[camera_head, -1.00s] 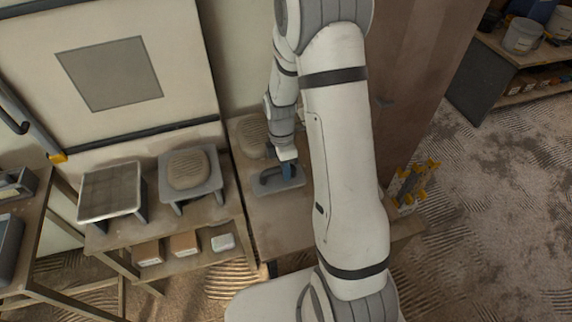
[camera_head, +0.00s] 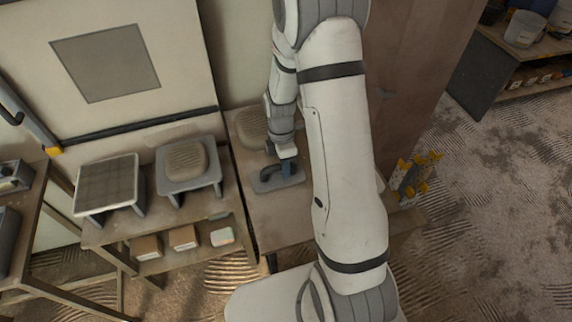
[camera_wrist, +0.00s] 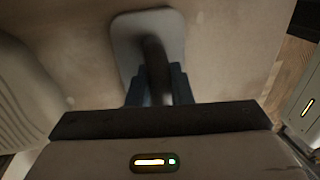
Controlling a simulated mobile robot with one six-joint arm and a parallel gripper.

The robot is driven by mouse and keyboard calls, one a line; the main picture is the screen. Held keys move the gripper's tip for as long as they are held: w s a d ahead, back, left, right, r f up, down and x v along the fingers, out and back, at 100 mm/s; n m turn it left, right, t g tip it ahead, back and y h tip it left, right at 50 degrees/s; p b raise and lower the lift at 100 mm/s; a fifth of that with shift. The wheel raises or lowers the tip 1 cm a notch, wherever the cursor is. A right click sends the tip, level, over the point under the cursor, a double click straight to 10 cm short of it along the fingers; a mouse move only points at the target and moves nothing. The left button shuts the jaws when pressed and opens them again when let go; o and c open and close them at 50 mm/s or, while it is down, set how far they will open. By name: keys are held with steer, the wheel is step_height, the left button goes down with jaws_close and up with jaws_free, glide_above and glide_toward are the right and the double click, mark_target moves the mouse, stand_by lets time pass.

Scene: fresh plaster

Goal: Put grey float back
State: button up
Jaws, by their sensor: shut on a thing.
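The grey float (camera_head: 268,183) is a flat grey plate with a dark curved handle. It is on or just above the wooden bench (camera_head: 262,226) in the head view; I cannot tell whether it touches. In the wrist view the float's plate (camera_wrist: 126,38) shows beyond my gripper (camera_wrist: 158,92). My gripper's blue fingers are shut on the dark handle. In the head view my gripper (camera_head: 287,168) is at the float, partly hidden by my arm.
A ribbed tan sponge (camera_head: 186,160) lies on a grey stand left of the bench. A mesh-topped stand (camera_head: 106,186) is further left. Small boxes (camera_head: 184,238) sit on the shelf below. A brown wall (camera_head: 415,70) rises behind.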

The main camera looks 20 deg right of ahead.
steer(key=o, duration=1)
steer(key=shift+r, duration=0.1)
steer(key=shift+w+r+p, duration=0.25)
steer(key=shift+r+p, duration=0.65)
steer(key=shift+r, duration=0.4)
steer(key=shift+w+r+p, duration=0.3)
steer(key=shift+r+p, duration=0.6)
steer(key=shift+r, duration=0.35)
steer(key=shift+w+r+p, duration=0.25)
steer(key=shift+r+p, duration=0.65)
steer(key=shift+r, duration=0.4)
steer(key=s+r+m+t, duration=0.1)
steer(key=s+r+m, duration=0.25)
steer(key=r, duration=0.45)
steer(key=s+r+m+t, duration=0.25)
steer(key=r+m, duration=0.25)
steer(key=r, duration=0.3)
steer(key=s+r+m, duration=0.2)
steer(key=s+m, duration=0.1)
steer(key=s, duration=0.1)
steer(key=s+a+r+m+t, duration=0.1)
steer(key=s+r+m, duration=0.1)
steer(key=s+m, duration=0.1)
steer(key=s+r+m+t, duration=0.1)
steer(key=s+r+m, duration=0.2)
steer(key=s, duration=0.1)
steer(key=shift+s+a+m, duration=0.2)
steer(key=shift+s+m, duration=0.05)
steer(key=shift+s, duration=0.15)
